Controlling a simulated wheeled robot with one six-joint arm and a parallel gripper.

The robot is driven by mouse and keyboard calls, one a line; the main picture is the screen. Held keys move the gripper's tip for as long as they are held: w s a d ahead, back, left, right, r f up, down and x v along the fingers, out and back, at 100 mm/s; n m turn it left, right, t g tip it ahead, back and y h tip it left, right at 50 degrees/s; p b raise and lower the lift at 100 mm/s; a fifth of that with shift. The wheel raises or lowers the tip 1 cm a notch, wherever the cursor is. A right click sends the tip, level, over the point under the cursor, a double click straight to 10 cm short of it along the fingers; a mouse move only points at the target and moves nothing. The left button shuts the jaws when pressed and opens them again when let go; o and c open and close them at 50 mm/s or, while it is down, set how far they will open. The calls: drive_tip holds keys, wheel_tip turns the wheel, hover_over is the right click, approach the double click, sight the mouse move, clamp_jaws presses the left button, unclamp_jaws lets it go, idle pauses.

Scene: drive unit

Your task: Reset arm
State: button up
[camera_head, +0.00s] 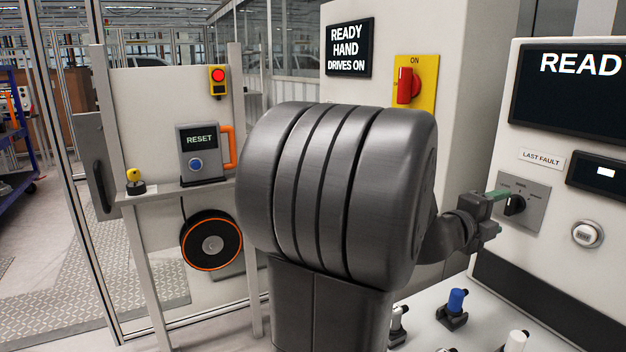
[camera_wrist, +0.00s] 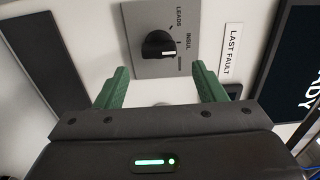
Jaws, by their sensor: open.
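My gripper (camera_head: 496,212) is at the right in the head view, in front of a grey selector plate (camera_head: 533,203) with a black knob (camera_head: 514,205). In the wrist view, the green fingers of my gripper (camera_wrist: 161,68) are spread wide with nothing between them. The black knob (camera_wrist: 158,46) shows just beyond the fingertips, between their lines, with gaps on both sides. Its pointer is towards the right, near the label "INSUL". My dark grey arm (camera_head: 340,190) fills the middle of the head view and hides part of the cabinet behind it.
A display (camera_head: 349,48) reads "READY HAND DRIVES ON". A red switch (camera_head: 407,87) is on a yellow plate. A "RESET" box (camera_head: 202,152) with a blue button stands on a ledge at the left. Several small plugs, one blue (camera_head: 456,301), stand on the white surface below my gripper.

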sight(510, 205)
drive_tip(key=p+x, duration=0.1)
drive_tip(key=x, duration=0.5)
drive_tip(key=shift+w+d+r, duration=0.1)
drive_tip(key=shift+d, duration=0.05)
drive_tip(key=n+p, duration=0.2)
drive_tip(key=n, duration=0.1)
drive_tip(key=shift+a+r+p, duration=0.2)
drive_tip(key=shift+p, duration=0.2)
drive_tip(key=n+p, duration=0.6)
drive_tip(key=p, duration=0.1)
drive_tip(key=shift+r+n+p, duration=0.1)
drive_tip(key=shift+n+p, duration=0.2)
drive_tip(key=shift+n, duration=0.1)
drive_tip(key=shift+a, duration=0.2)
drive_tip(key=b+v, duration=0.2)
drive_tip(key=v, duration=0.8)
drive_tip(key=shift+s+a+f, duration=0.2)
drive_tip(key=shift+s+a, duration=0.05)
drive_tip(key=shift+f, duration=0.15)
